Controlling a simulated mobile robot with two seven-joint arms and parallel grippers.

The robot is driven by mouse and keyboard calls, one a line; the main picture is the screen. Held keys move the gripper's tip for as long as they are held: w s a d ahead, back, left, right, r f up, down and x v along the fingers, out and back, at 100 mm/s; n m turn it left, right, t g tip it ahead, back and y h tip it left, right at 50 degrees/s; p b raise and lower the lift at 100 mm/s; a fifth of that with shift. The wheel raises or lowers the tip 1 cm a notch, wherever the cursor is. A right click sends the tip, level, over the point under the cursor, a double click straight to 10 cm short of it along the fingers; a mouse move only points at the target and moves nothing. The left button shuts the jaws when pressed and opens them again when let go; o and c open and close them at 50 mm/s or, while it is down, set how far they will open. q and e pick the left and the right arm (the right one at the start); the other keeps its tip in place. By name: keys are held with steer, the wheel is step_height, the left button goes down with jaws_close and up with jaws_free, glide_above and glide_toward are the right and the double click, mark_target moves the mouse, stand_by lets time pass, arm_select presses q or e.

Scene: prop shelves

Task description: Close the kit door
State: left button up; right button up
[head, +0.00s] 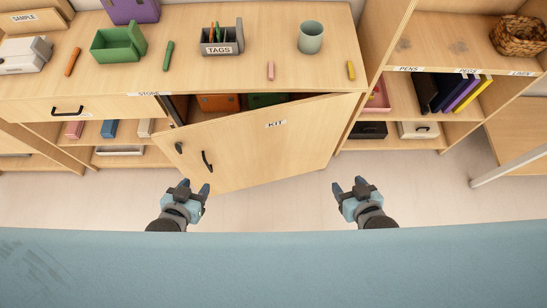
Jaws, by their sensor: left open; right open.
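The kit door (262,143) is a light wood panel with a "KIT" label near its top right and a black handle (207,161) near its left edge. It stands ajar, swung out toward me at its left side, with its right side at the cabinet. An orange box (219,102) and a green thing (268,99) show in the gap above it. My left gripper (194,186) is open and empty, just in front of the door's lower left corner. My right gripper (349,184) is open and empty, right of the door and apart from it.
The cabinet top (270,55) holds a green tray (118,42), a "TAGS" holder (221,40), a grey cup (311,37) and several markers. Open shelves with books (459,92) stand to the right. A drawer (90,108) is at left. The floor (275,206) before the door is clear.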

arm_select(q)
steer(key=shift+s+d, duration=0.1)
steer(key=shift+s, duration=0.25)
arm_select(e)
steer(key=shift+s, duration=0.3)
